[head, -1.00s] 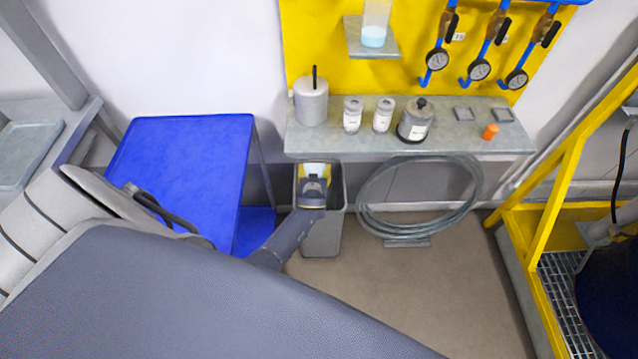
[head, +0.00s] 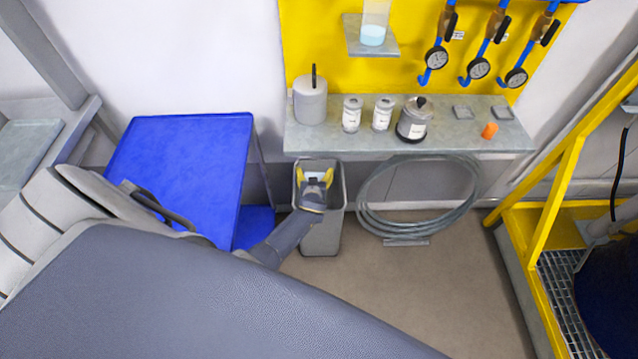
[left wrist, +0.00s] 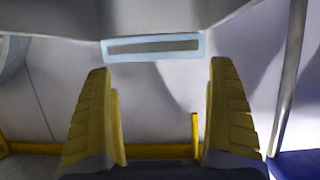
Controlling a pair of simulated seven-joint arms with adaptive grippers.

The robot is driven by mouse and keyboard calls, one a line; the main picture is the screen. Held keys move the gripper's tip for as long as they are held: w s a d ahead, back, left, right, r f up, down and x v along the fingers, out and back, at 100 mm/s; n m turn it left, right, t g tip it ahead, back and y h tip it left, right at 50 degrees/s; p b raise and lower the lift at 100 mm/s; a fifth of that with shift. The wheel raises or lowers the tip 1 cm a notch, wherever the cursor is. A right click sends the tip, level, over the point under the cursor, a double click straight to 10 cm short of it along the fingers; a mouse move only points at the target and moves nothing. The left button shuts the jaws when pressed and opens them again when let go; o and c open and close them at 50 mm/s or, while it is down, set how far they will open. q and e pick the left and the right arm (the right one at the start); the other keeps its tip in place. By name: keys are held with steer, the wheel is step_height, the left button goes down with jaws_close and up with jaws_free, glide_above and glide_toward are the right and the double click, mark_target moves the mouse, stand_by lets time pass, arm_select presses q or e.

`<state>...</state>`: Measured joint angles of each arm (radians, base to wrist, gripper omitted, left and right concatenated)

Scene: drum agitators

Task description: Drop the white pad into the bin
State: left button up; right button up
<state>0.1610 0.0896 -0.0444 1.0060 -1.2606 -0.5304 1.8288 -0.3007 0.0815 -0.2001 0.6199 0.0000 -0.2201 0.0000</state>
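The bin (head: 322,238) is a grey open-topped container on the floor under the wall shelf. My left gripper (head: 314,174) is over its mouth in the head view, with its yellow fingers spread. The left wrist view shows the fingers (left wrist: 160,115) wide apart with nothing gripped between them. A small white patch shows between the fingers in the head view; I cannot tell whether it is the white pad in the bin. The gripper hides much of the bin's inside. A pale-rimmed flat rectangle (left wrist: 152,36) shows beyond the fingertips; I cannot tell what it is. My right gripper is not in view.
The grey shelf (head: 455,140) above the bin holds a canister (head: 311,104), jars and an orange cap (head: 490,131). A coiled hose (head: 370,222) hangs right of the bin. A blue table (head: 185,155) stands left. The floor in front is clear.

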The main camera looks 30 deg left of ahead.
arm_select(q)
steer(key=shift+o, duration=0.7)
steer(key=shift+s+d+r, duration=0.15)
steer(key=shift+s+d, duration=0.15)
steer(key=shift+s, duration=0.15)
steer(key=v, duration=1.1)
steer(key=shift+a+r, duration=0.1)
